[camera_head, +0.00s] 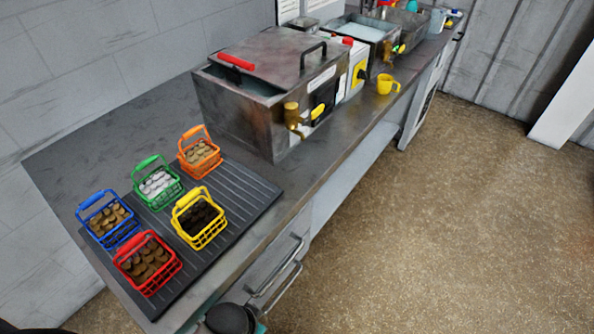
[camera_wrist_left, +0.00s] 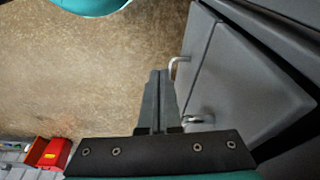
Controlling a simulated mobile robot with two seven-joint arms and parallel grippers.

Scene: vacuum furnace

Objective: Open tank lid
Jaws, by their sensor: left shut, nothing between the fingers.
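The metal tank (camera_head: 235,115) stands on the counter in the head view. A brass tap (camera_head: 292,115) and a yellow-and-black part (camera_head: 321,108) are on the tank's front. My left gripper (camera_wrist_left: 158,76) shows in the left wrist view, shut and empty over the floor, beside grey cabinet fronts, away from the tank. My right gripper is not in view.
Several coloured baskets of round pieces stand on a ribbed dark mat (camera_head: 262,190) left of the tank. A yellow mug (camera_head: 387,84) and a second open tank (camera_head: 362,29) are further along. Cabinet handles (camera_head: 277,275) project below the counter edge. The floor (camera_head: 440,220) is clear.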

